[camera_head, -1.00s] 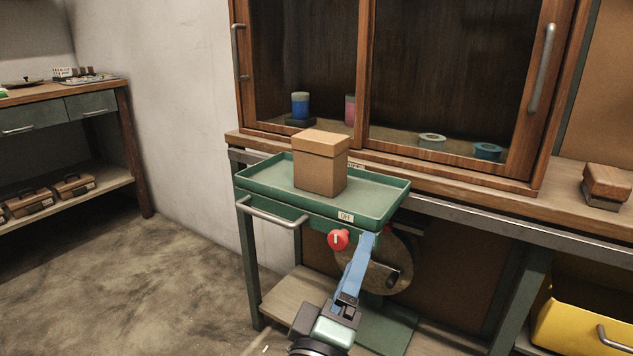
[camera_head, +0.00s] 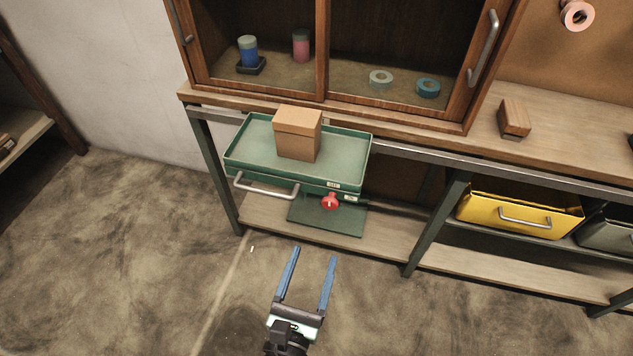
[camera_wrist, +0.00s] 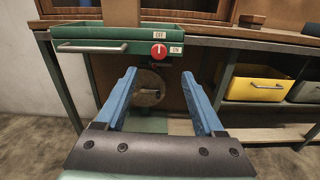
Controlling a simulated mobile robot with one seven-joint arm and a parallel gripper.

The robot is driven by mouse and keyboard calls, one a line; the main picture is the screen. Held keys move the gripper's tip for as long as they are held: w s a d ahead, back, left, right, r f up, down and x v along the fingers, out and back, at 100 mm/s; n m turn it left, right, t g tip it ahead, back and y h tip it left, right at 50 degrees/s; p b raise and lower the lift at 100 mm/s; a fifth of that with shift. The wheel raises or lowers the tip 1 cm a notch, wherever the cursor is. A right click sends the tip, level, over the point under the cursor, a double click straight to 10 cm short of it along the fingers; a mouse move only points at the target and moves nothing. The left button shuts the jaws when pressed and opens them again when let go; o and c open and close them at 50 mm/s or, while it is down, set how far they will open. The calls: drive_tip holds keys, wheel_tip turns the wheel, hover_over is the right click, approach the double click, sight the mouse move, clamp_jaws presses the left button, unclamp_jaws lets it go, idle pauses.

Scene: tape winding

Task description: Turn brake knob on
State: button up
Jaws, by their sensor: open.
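The red brake knob (camera_head: 330,202) is on the front of the green tray unit (camera_head: 240,170). In the wrist view the knob (camera_wrist: 159,50) shows a white mark standing upright, towards the OFF label (camera_wrist: 159,35) above it. The ON label (camera_wrist: 175,50) is to its right. My gripper (camera_head: 315,253) is open and empty, in front of and below the knob, not touching it. In the wrist view its two blue fingers (camera_wrist: 158,73) are spread wide, with the knob just above the gap between their tips.
A cardboard box (camera_head: 298,135) stands on the tray. A metal handle (camera_head: 265,187) sticks out to the left of the knob. A round disc (camera_wrist: 150,88) hangs below the tray. A yellow drawer (camera_head: 520,215) is at the right. The floor in front is clear.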

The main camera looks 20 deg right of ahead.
sight(330, 205)
drive_tip(key=shift+n, duration=0.3)
drive_tip(key=x, duration=1.2)
drive_tip(key=shift+w+d+b, duration=0.1)
drive_tip(key=shift+w+b, duration=0.1)
drive_tip(key=shift+b, duration=0.2)
clamp_jaws()
